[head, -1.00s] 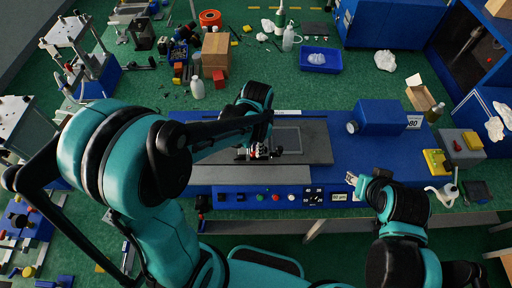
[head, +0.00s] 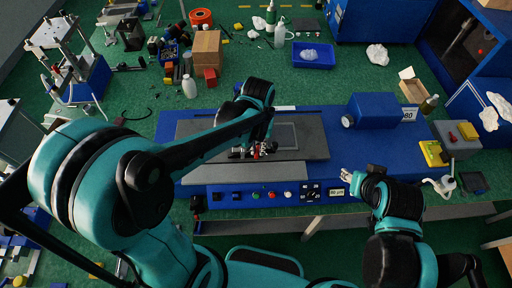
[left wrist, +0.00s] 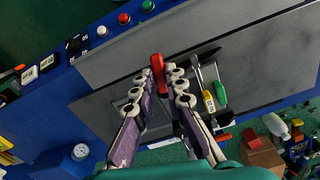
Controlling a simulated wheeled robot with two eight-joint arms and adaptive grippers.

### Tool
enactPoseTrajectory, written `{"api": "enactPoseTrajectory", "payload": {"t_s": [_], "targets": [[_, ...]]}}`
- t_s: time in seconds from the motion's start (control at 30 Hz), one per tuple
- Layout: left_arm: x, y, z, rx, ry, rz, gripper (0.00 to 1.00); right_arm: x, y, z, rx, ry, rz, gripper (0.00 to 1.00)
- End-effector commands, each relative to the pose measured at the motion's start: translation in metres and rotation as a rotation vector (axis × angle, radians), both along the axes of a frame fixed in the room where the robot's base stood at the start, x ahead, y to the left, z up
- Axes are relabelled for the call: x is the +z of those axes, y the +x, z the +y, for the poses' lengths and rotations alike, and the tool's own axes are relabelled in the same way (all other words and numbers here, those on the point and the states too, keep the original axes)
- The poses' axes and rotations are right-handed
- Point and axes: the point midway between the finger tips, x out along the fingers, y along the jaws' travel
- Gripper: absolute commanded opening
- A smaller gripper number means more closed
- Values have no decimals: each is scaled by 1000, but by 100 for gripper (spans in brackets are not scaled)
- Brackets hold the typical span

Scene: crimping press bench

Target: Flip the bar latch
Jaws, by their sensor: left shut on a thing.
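My left gripper (left wrist: 158,90) is over the grey plate of the blue press bench. Its two pale, jointed fingers stand either side of a red bar-like piece (left wrist: 158,68), and it is shut on this piece. I take the piece to be the bar latch; its lower end and mounting are hidden between the fingers. In the head view, the left gripper (head: 255,151) is small and partly covered by my arm, with red bits at its tips. My right gripper (head: 347,175) hangs off the bench's front right edge, apart from everything; its jaw opening is too small to judge.
The bench front has a control panel (head: 275,194) with knobs and buttons. A blue motor-like housing (head: 375,110) stands right of the plate. Yellow-handled (left wrist: 208,101) and green-handled (left wrist: 220,94) tools lie close beside the left gripper. A white bottle (head: 189,87) and cardboard box (head: 207,50) stand behind.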

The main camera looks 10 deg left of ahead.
Motion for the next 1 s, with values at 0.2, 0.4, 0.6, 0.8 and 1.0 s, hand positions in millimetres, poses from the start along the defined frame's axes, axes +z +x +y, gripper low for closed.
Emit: {"api": "enactPoseTrajectory", "payload": {"t_s": [0.2,0.4,0.6,0.8,1.0], "targets": [[0,1,-1,45,0,-1,0,-1,0,0,0,0,0,40],[1,1,-2,53,0,-2,0,-1,0,0,0,0,0,40],[1,1,-2,52,0,-2,0,-1,0,0,0,0,0,40],[1,1,-2,52,0,-1,33,-1,0,0,0,0,0,40],[0,1,-2,51,0,-1,33,-1,0,0,0,0,0,40]]}}
